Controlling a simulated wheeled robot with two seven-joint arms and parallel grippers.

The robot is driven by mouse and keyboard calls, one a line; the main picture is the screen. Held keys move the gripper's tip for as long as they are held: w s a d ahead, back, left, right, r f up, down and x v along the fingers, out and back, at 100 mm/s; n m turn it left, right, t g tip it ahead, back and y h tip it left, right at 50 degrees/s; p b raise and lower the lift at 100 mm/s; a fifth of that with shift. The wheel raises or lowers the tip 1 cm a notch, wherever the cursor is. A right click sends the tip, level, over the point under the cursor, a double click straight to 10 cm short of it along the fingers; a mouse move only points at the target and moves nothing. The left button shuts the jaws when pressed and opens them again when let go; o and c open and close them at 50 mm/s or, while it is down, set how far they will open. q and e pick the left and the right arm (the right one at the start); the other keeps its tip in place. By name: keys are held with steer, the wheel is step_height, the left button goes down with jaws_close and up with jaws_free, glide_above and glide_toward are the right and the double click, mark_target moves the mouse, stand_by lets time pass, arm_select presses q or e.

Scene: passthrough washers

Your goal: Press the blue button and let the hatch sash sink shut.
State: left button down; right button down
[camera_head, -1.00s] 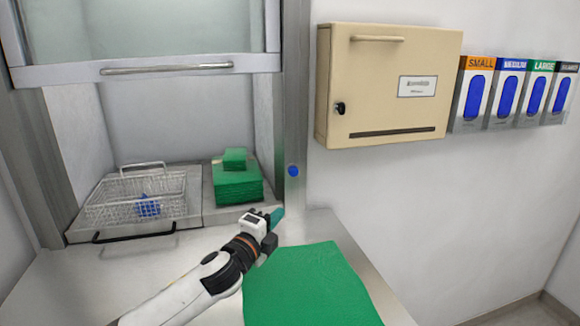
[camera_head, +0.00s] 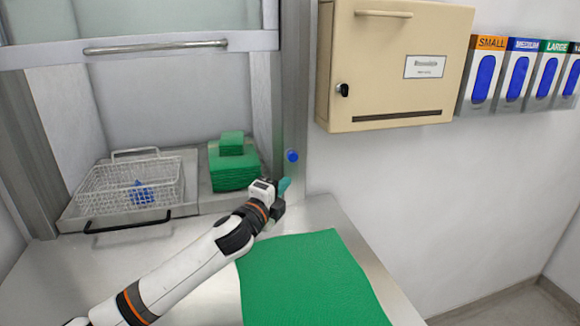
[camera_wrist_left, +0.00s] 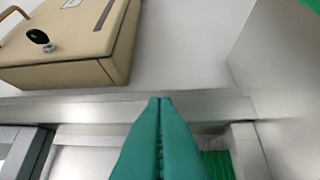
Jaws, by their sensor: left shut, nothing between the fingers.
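The blue button (camera_head: 292,156) sits on the metal post at the right side of the hatch. My left gripper (camera_head: 284,185) is shut and empty, its teal fingertips a little below the button and apart from it in the head view. In the left wrist view the shut fingers (camera_wrist_left: 160,110) point toward the metal frame; the button does not show there. The hatch sash (camera_head: 150,48) is raised, with a horizontal bar handle (camera_head: 155,47) near its lower edge, and the opening below it is clear. My right gripper is not in view.
Inside the hatch are a wire basket (camera_head: 105,186) with a blue item and a stack of green cloths (camera_head: 232,172). A green sheet (camera_head: 310,285) lies on the metal counter (camera_head: 200,290). A beige locked box (camera_head: 395,65) and glove dispensers (camera_head: 486,75) hang on the right wall.

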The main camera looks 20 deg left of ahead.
mark_target(297, 157)
arm_select(q)
steer(key=w, duration=0.3)
steer(key=w+b, duration=0.1)
steer(key=w, duration=0.2)
steer(key=w+a+r, duration=0.1)
steer(key=w, duration=0.2)
steer(key=shift+w, duration=0.2)
